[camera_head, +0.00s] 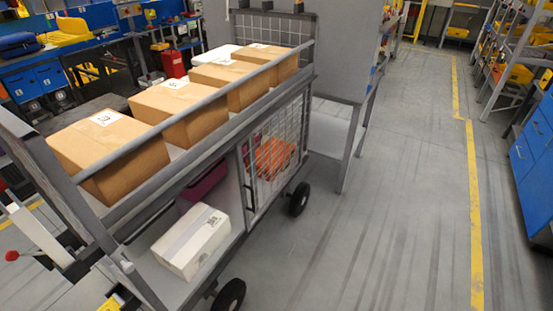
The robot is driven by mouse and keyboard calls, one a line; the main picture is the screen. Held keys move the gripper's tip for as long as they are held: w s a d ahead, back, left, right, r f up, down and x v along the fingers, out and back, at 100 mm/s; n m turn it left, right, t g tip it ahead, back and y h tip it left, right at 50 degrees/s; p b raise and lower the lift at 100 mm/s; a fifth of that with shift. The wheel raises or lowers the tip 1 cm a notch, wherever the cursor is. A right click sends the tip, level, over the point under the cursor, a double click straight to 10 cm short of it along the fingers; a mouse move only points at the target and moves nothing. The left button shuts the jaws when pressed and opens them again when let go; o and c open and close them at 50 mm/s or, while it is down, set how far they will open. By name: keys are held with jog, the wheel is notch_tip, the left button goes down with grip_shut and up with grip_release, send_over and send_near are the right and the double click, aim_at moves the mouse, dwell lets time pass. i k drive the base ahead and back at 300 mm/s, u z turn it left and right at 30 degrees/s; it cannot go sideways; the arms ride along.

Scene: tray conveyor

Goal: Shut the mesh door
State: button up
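The mesh door (290,130) is a wire-grid panel in a grey frame on the lower level of a grey cart (230,133). It is near the cart's far end, on the side facing the aisle. An orange object (273,158) shows behind the grid. The door lies roughly along the cart's side; I cannot tell whether it is fully shut or slightly ajar. A latch is too small to make out. My gripper is not in view.
Several cardboard boxes (180,112) stand on the cart's top. A white box (190,240) and a purple bin (203,180) sit on its lower shelf. A grey stand (345,60) is beyond the cart. The aisle floor (400,200) right of the cart is clear. Blue drawers (533,150) stand far right.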

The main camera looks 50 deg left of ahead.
aim_at(249, 226)
jog(key=u, duration=1.65)
jog(key=k, duration=1.05)
jog(key=z, duration=1.05)
jog(key=i, duration=1.5)
jog(key=u, duration=0.85)
jog(key=i, duration=0.5)
jog(key=u, duration=0.45)
